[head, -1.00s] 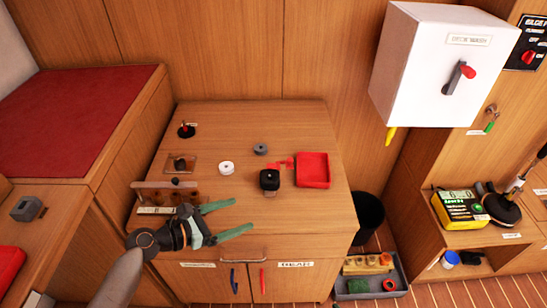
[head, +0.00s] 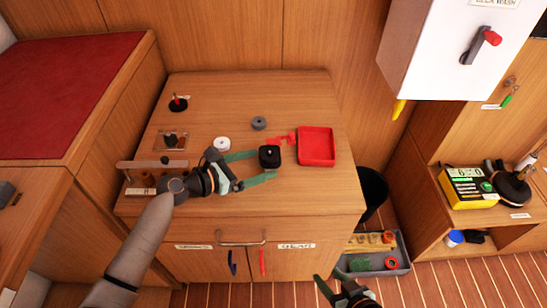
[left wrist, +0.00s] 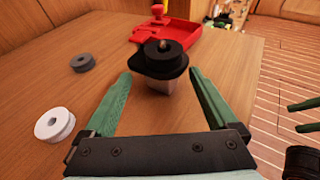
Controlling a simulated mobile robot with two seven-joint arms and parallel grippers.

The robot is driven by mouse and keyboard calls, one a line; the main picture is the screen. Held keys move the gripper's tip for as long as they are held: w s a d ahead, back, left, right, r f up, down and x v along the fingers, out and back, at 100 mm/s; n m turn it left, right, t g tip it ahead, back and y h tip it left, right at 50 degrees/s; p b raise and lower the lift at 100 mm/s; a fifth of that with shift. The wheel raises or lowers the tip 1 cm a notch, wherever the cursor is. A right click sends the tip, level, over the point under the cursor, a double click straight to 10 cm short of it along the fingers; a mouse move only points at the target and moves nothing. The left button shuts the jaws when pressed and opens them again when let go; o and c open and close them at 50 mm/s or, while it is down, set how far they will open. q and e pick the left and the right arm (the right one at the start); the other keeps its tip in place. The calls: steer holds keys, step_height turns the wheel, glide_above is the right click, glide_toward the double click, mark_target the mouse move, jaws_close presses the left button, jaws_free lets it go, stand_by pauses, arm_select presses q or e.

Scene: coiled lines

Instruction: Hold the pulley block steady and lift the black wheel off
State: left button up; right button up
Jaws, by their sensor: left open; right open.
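The pulley block (head: 269,163) stands upright in the middle of the cabinet top. In the left wrist view its lower body (left wrist: 160,86) is pale grey. The black wheel (left wrist: 165,50) sits on top around a small brownish pin; it also shows in the head view (head: 269,151). My left gripper (head: 265,166) is open, its green fingers on either side of the block; I cannot tell whether they touch it. The left wrist view shows gaps beside the block. My right gripper (head: 329,277) is open and empty, low in front of the cabinet.
A red tray (head: 316,146) with small red pieces beside it lies right of the block. A white wheel (head: 222,144) and a grey wheel (head: 259,123) lie nearby. A wooden rack (head: 151,165) is at left. The cabinet top's back is mostly clear.

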arm_select(q)
steer(key=shift+x, duration=1.45)
steer(key=shift+c, duration=0.3)
